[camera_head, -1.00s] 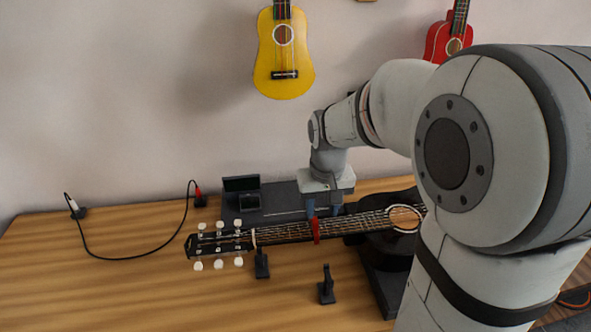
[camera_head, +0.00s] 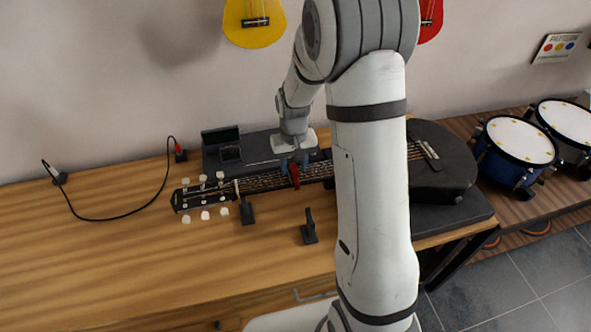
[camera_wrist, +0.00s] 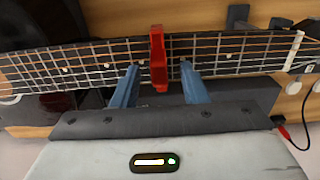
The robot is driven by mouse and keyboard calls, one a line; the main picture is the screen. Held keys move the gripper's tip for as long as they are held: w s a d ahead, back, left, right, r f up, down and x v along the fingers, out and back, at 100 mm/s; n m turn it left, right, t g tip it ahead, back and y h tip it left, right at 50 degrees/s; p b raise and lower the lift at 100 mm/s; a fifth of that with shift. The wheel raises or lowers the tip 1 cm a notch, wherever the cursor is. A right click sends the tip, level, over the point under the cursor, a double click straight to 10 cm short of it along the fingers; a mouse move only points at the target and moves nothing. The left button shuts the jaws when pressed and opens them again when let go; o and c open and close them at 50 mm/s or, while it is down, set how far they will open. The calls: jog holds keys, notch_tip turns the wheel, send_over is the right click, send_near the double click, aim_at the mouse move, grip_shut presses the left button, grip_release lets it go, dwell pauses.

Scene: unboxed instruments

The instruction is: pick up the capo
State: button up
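The red capo (camera_head: 294,176) sits across the neck of the black guitar (camera_head: 320,170), which lies on the wooden table. The capo (camera_wrist: 158,60) also shows upright across the strings in the wrist view. My gripper (camera_head: 293,163) is right at the neck, pointing down. In the wrist view its two blue fingers (camera_wrist: 157,68) stand apart on either side of the capo, with a gap on each side. The gripper is open and holds nothing. My arm hides part of the guitar's body in the head view.
A dark open case (camera_head: 222,143) stands behind the neck. Small black stands (camera_head: 309,228) are in front of it. A black cable (camera_head: 120,219) lies at the left. Drums (camera_head: 520,140) stand at the right. The table's front left is clear.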

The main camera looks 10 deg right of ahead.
jog(key=shift+f, duration=0.25)
jog(key=shift+c, duration=0.6)
grip_shut()
